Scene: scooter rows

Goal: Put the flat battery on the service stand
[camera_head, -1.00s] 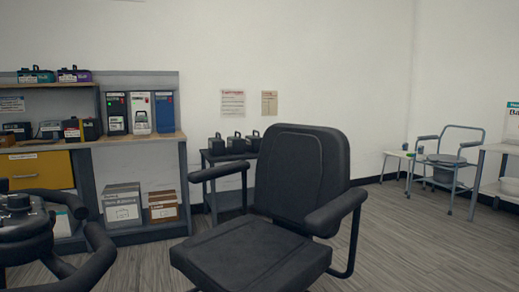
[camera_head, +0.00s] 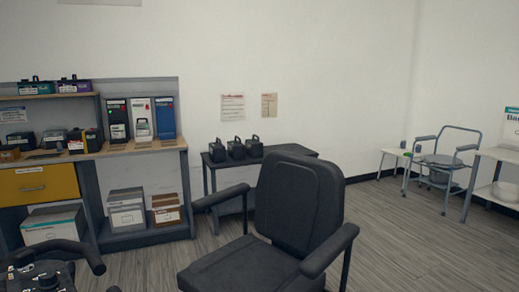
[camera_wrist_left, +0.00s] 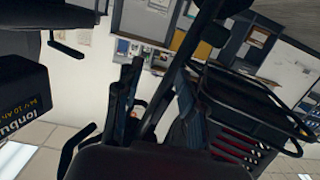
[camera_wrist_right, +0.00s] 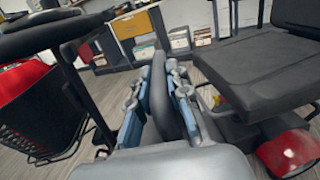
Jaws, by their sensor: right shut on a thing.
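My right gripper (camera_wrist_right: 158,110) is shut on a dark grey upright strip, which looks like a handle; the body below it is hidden. In the left wrist view a black battery (camera_wrist_left: 20,100) with yellow "24V 10 Ah" lettering shows at the left edge; I cannot tell whether it is the held thing. My left gripper (camera_wrist_left: 155,105) is open and empty, its dark fingers apart. Neither gripper shows in the head view. A low dark stand (camera_head: 290,153) by the wall carries three black handled batteries (camera_head: 237,149); no readable label marks it as the service stand.
A black scooter seat (camera_head: 300,205) with armrests stands in front of the dark stand. A workbench (camera_head: 150,146) with chargers, batteries and a yellow drawer (camera_head: 38,184) is at left. A scooter tiller (camera_head: 45,270) is lower left. A commode chair (camera_head: 445,160) stands far right.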

